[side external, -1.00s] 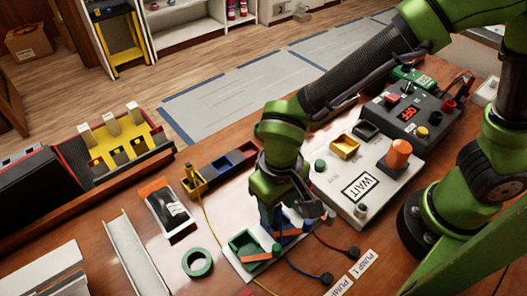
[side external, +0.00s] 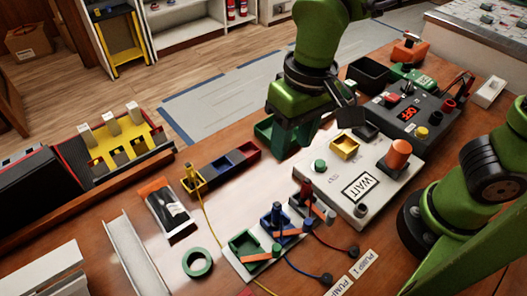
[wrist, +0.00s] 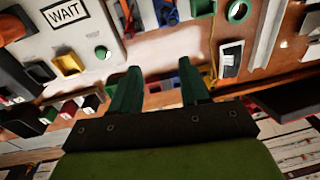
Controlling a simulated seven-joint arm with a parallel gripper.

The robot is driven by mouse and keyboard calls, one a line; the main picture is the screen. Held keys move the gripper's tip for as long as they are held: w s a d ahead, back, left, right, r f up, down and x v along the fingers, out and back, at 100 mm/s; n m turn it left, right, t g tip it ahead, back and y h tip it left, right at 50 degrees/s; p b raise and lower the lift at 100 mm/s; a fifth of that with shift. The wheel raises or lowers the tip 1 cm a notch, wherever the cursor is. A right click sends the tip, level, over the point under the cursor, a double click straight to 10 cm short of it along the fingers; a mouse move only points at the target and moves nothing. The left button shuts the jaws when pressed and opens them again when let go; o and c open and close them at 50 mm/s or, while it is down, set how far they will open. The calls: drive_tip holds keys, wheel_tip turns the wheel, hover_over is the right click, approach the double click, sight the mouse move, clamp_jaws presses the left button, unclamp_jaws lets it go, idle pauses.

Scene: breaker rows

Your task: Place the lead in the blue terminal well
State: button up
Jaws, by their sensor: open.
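A blue lead (side external: 277,211) stands upright in the blue well (side external: 269,229) of the near row, between the green well (side external: 243,247) and the red lead (side external: 306,192). Its blue cable runs to a black connector on the table. An orange strip lies across the blue well's front. The blue lead also shows at the top of the wrist view (wrist: 166,12). My gripper (side external: 284,146) is open and empty, high and apart from the lead, near the red end of the far row. Its two green fingers (wrist: 160,88) are spread in the wrist view.
The far row has a red compartment (side external: 245,153), a blue compartment (side external: 218,171) and a yellow one holding a yellow lead (side external: 190,178). The WAIT panel (side external: 325,188) stands at right. A green tape ring (side external: 197,262) and black-and-orange packet (side external: 165,208) lie at left.

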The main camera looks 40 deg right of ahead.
drive_tip(key=d+r+m+t, duration=0.1)
drive_tip(key=d+r+t, duration=0.1)
drive_tip(key=d, duration=0.7)
drive_tip(key=s+d+r+m+t+y, duration=0.1)
drive_tip(key=d+t, duration=0.3)
drive_tip(key=d, duration=0.5)
drive_tip(key=shift+s+d+r+m+t, duration=0.2)
drive_tip(key=shift+r+m+t, duration=0.1)
drive_tip(key=shift+r+m, duration=0.35)
drive_tip(key=shift+a, duration=0.1)
